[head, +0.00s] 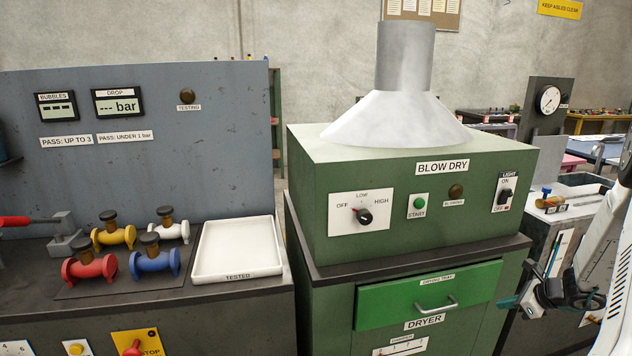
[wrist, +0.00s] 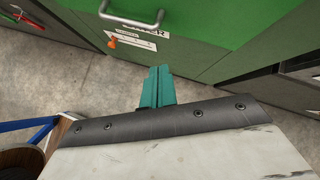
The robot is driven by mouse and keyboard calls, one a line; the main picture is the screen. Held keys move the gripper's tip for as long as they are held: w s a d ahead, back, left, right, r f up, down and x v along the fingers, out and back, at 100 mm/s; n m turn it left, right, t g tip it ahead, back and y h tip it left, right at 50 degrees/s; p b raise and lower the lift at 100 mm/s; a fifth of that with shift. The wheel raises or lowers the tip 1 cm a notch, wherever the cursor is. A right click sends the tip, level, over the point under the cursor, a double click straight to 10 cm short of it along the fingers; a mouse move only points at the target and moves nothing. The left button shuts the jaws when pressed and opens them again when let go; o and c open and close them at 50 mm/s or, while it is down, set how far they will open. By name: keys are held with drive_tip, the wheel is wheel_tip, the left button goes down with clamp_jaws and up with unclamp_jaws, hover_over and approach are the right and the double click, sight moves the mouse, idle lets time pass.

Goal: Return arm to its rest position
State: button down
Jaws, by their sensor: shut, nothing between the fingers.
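My gripper (head: 508,302) is at the lower right of the head view, in front of the dryer's right edge. In the wrist view its teal fingers (wrist: 156,88) are together with nothing between them. The green dryer (head: 335,170) stands left of the gripper, with a metal hood on top. Its drying tray drawer (head: 385,304) has a metal handle, which also shows at the top of the wrist view (wrist: 135,20). The gripper is apart from the handle.
A bench at left holds several flanged spools, among them a red one (head: 90,268) and a blue one (head: 155,262), beside an empty white tray (head: 238,272) marked TESTED. Another station (head: 545,230) stands right of the dryer. The wrist view shows bare floor (wrist: 75,80) below.

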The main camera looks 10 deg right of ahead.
drive_tip(key=s+a+r+n+g+y, duration=0.2)
drive_tip(key=s+a+r+n+g, duration=0.15)
drive_tip(key=a+r+n, duration=0.7)
drive_tip(key=s+a+r+n+g+y, duration=0.1)
drive_tip(key=s+a+r+n+g, duration=0.45)
drive_tip(key=a, duration=0.75)
drive_tip(key=s+a+r+n+t+h, duration=0.2)
drive_tip(key=s+a+r+n+h, duration=0.4)
drive_tip(key=s+a+r+n, duration=0.7)
drive_tip(key=shift+s+a+r+n, duration=0.4)
drive_tip(key=shift+s+a, duration=0.9)
drive_tip(key=shift+s, duration=1.2)
